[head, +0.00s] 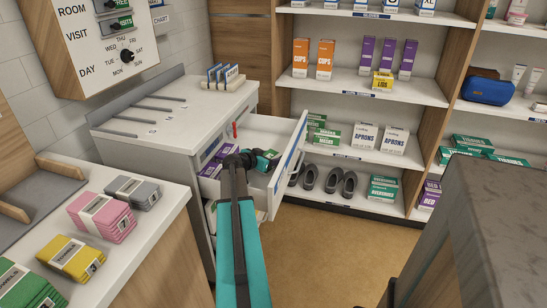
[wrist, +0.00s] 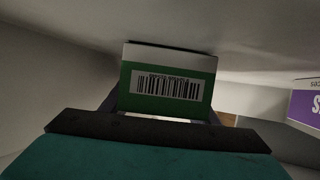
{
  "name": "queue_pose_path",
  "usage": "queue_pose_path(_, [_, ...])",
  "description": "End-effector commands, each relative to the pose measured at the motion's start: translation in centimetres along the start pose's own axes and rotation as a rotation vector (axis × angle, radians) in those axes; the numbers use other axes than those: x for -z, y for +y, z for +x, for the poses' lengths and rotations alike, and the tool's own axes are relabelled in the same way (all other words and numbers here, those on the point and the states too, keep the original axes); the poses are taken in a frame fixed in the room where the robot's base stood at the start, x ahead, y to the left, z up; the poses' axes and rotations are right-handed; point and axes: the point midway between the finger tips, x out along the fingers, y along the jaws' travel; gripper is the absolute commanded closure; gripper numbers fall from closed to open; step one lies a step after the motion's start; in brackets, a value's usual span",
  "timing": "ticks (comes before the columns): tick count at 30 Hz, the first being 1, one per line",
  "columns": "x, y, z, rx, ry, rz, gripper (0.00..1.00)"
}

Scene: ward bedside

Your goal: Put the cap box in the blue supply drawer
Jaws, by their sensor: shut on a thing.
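The cap box (wrist: 168,90) is a green box with a white band and a barcode, seen end-on in the wrist view; its name is not readable. My gripper (head: 262,160) is shut on it, with a dark finger on each side. The open drawer (head: 290,160), white with a blue strip on its front, stands at the middle of the head view. My gripper is inside or just over it, near its front. In the wrist view, pale drawer surfaces lie close around the box. Whether the box touches the floor is hidden.
Purple-and-white boxes (head: 228,150) lie in the drawer's left part; one shows at the right in the wrist view (wrist: 306,104). A cabinet top (head: 180,110) is behind left. Stocked shelves (head: 350,150) stand behind. A counter with towel packs (head: 100,217) is at left.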

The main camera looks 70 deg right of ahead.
Motion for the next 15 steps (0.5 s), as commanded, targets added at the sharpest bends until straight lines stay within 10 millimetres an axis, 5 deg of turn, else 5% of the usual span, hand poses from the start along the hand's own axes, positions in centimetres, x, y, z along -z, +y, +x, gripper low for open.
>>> queue_pose_path(10, [-0.25, -0.04, 0.06, 0.001, 0.000, 0.000, 0.69])
queue_pose_path(11, [-0.17, -0.05, 0.02, 0.001, 0.000, 0.000, 0.41])
queue_pose_path(15, [-0.15, -0.06, 0.00, 0.001, 0.000, 0.000, 0.38])
